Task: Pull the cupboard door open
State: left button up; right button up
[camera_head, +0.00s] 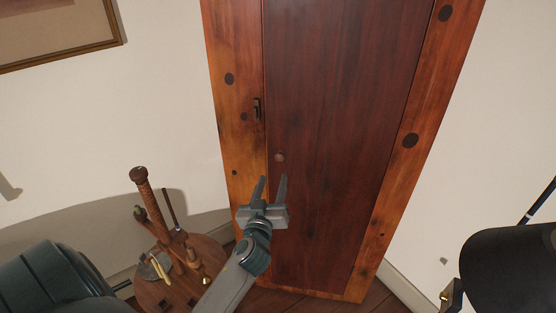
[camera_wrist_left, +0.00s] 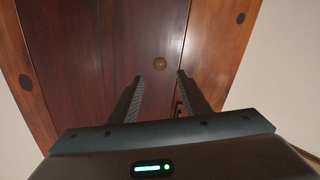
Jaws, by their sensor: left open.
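The cupboard door (camera_head: 335,130) is a dark red-brown panel in a lighter orange wooden frame, and it looks closed. A small round knob (camera_head: 280,157) sits near its left edge. A dark metal latch (camera_head: 257,109) is on the frame's left post, above the knob. My left gripper (camera_head: 272,180) is open and empty, with its fingers pointing up toward the knob, just below it in the picture. In the left wrist view the knob (camera_wrist_left: 159,63) shows beyond the gap between the open fingers (camera_wrist_left: 159,82), apart from them. My right gripper is not in view.
A round wooden stand (camera_head: 180,265) with a turned post and small tools stands left of the cupboard, close to my left forearm. A framed picture (camera_head: 60,35) hangs on the left wall. White wall lies to the right of the cupboard.

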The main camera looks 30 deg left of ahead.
aim_at(279, 159)
pick_arm(q)
jog(key=p+x, duration=0.2)
jog(key=x, duration=0.6)
jog(key=shift+w+a, duration=0.3)
jog(key=shift+w, duration=0.3)
grip_shut()
